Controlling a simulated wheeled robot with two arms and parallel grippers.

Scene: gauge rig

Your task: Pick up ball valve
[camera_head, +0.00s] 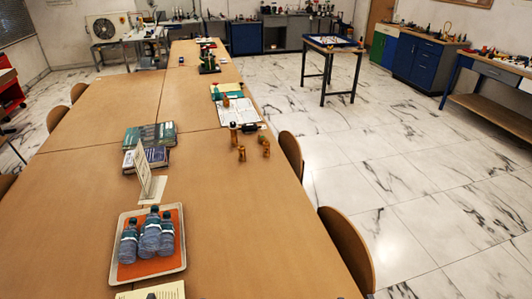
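I cannot make out a ball valve for certain. Small brass-coloured pieces (266,149) stand near the right edge of the long wooden table; another small brass-coloured piece (242,154) is just left of them. They are too small to tell what they are. A dark upright piece with a brass-coloured base (233,134) stands a little behind them. Neither of my grippers is in view.
A tray (177,267) with several blue bottles (150,238) stands on the near table. Stacked books (150,133) and an open book (238,111) lie farther back. Chairs (344,248) line the right side. A small table (332,46) and workbenches (417,62) stand beyond clear marble floor.

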